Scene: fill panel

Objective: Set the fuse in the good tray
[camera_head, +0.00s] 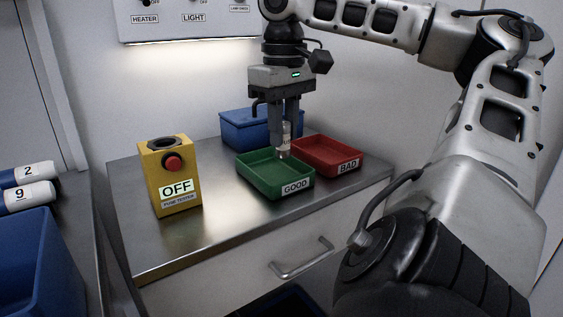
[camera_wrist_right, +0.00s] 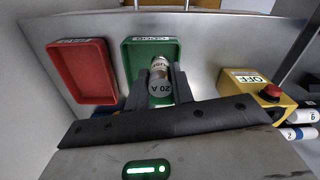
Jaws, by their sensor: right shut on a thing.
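The fuse (camera_wrist_right: 159,85), a small cylinder marked 20 A with metal ends, is held upright between the fingers of my right gripper (camera_head: 285,140). It also shows in the head view (camera_head: 285,149), partly hidden by the fingers. The right gripper is shut on it and points down over the back part of the green tray labelled GOOD (camera_head: 257,183). The green tray also shows in the wrist view (camera_wrist_right: 130,47). I cannot tell whether the fuse touches the tray floor. The rest of the tray looks empty. My left gripper is not in view.
A red tray labelled BAD (camera_head: 337,146) stands right of the green tray, empty. A blue box (camera_head: 240,127) stands behind. A yellow fuse tester (camera_head: 169,180) reading OFF, with a red button, stands left. Cylinders numbered 2 and 9 (camera_head: 28,197) lie far left above a blue bin (camera_head: 30,262).

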